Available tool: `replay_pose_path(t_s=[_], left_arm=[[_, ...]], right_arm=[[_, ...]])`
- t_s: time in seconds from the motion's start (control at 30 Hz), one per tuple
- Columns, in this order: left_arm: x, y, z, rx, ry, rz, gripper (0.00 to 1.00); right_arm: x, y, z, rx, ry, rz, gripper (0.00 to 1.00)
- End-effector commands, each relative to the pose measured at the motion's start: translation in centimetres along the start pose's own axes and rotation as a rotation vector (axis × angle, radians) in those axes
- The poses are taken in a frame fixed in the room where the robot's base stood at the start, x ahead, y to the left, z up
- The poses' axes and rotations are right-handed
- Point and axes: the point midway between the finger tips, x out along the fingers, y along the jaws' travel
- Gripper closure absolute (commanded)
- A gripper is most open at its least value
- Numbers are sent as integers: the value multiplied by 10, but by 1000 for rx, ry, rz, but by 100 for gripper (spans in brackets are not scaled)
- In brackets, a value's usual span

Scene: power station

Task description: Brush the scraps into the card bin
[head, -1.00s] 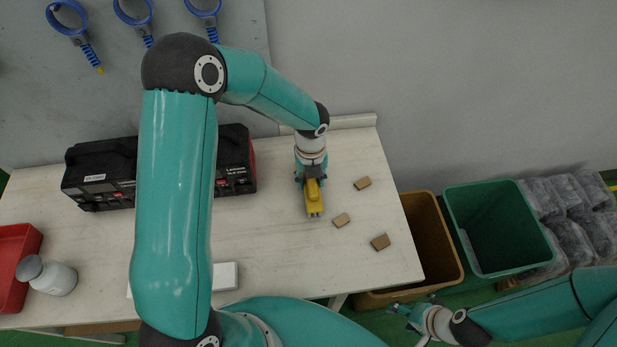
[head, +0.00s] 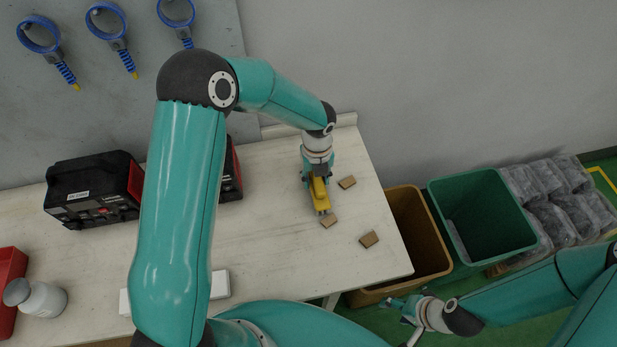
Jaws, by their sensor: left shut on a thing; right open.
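Three small brown scraps lie on the right part of the white table: one at the back (head: 347,182), one in the middle (head: 328,221) and one at the front right (head: 369,239). My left gripper (head: 316,178) is shut on a yellow brush (head: 320,196) and holds it low over the table. The brush's lower end is at the middle scrap; I cannot tell whether they touch. A brown-yellow bin (head: 423,231) stands on the floor against the table's right edge. My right gripper (head: 392,306) is open and empty, in front of the bins.
A green bin (head: 484,217) stands right of the brown-yellow one, with several wrapped grey bundles (head: 560,205) beyond it. On the table (head: 270,240) are black-red chargers (head: 95,188), a white jar (head: 36,298) and a red tray (head: 8,290). Blue tools (head: 40,35) hang on the board.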

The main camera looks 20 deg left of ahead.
Motion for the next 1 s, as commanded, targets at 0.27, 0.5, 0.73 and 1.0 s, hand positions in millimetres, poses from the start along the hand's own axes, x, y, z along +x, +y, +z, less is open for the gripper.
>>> replay_pose_path(t_s=[0.27,0.5,0.73,1.0], left_arm=[[-1,-27,0,2,0,-1,84],[0,-44,0,1,0,0,84],[0,-54,0,1,0,-1,84],[0,-81,0,1,0,0,84]], right_arm=[[-4,-1,0,0,0,0,40],[-5,-2,0,0,0,0,40],[-6,-2,0,0,0,0,40],[-8,-3,0,0,0,0,40]])
